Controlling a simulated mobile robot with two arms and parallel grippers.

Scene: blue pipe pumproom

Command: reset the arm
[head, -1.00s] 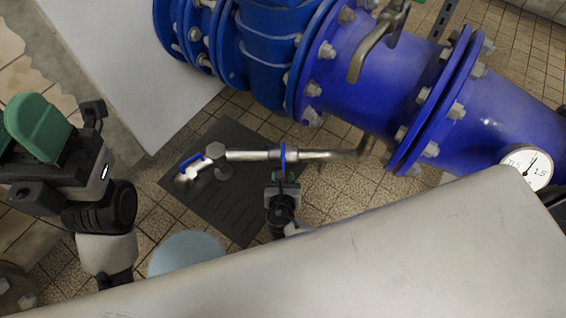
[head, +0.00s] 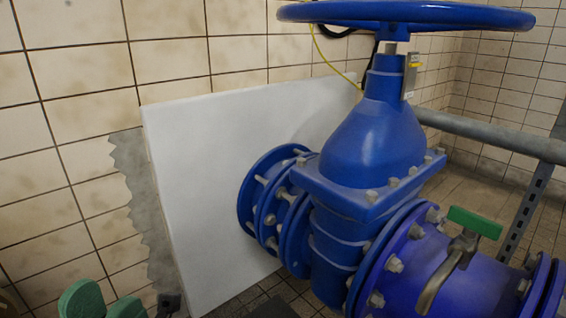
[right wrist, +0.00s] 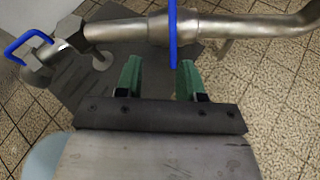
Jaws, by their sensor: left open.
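My left gripper (head: 103,305) shows only by its green fingertips at the bottom left edge of the head view. The fingertips are apart, and the rest of that arm is out of frame. My right gripper (right wrist: 160,78) shows in the right wrist view with its two green fingers apart and nothing held between them. The right arm is not seen in the head view now.
A large blue valve (head: 365,150) with a blue handwheel (head: 405,14) fills the right of the head view. A green-handled lever (head: 474,222) sits on the blue pipe. A white panel (head: 205,150) leans by the tiled wall (head: 65,120). A blue-framed handle (right wrist: 28,47) ends the thin pipe.

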